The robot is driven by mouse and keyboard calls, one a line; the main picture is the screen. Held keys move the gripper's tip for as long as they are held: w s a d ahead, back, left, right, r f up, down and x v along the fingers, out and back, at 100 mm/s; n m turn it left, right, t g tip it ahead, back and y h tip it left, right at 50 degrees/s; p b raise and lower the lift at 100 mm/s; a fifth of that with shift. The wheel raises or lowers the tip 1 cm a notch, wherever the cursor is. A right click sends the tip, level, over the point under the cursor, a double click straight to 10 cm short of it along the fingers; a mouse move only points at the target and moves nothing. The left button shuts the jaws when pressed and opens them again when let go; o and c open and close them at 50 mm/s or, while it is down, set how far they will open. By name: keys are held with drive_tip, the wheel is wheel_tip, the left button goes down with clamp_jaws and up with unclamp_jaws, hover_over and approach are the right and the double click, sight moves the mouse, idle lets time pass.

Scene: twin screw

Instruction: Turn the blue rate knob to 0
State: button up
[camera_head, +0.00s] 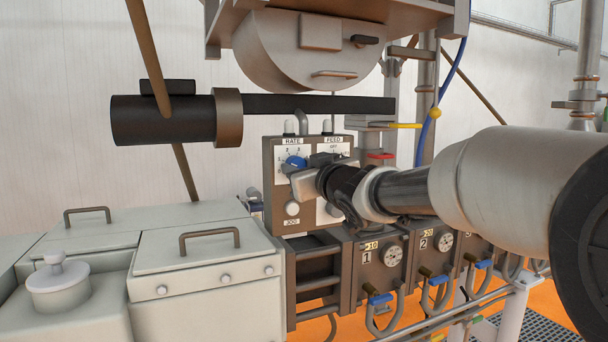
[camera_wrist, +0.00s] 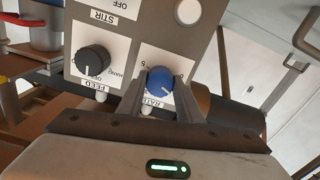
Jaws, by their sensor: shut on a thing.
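The blue rate knob (camera_head: 294,162) sits below the RATE label on the upper left of the dark control panel (camera_head: 268,190). In the wrist view the knob (camera_wrist: 160,84) shows between my two fingers, with a small pale mark on its face. My gripper (camera_wrist: 161,88) is shut on the knob, one finger on each side. In the head view my gripper (camera_head: 300,172) reaches the panel from the right and hides part of the dial. I cannot read which number the mark points at.
The black FEED knob (camera_wrist: 92,62) is close beside the rate knob. A white JOG button (camera_head: 292,208) is below it, and the numbered gauge units (camera_head: 392,256) stand under my arm. A black cylinder with a bar (camera_head: 165,120) hangs above left.

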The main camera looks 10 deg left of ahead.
drive_tip(key=n+b, duration=0.3)
drive_tip(key=n, duration=0.5)
drive_tip(key=shift+n, duration=0.4)
idle(0.4)
drive_tip(key=o, duration=1)
drive_tip(key=shift+o, duration=0.2)
drive_tip(key=shift+d, duration=0.1)
drive_tip(key=p+v, duration=0.2)
drive_tip(key=v, duration=1.5)
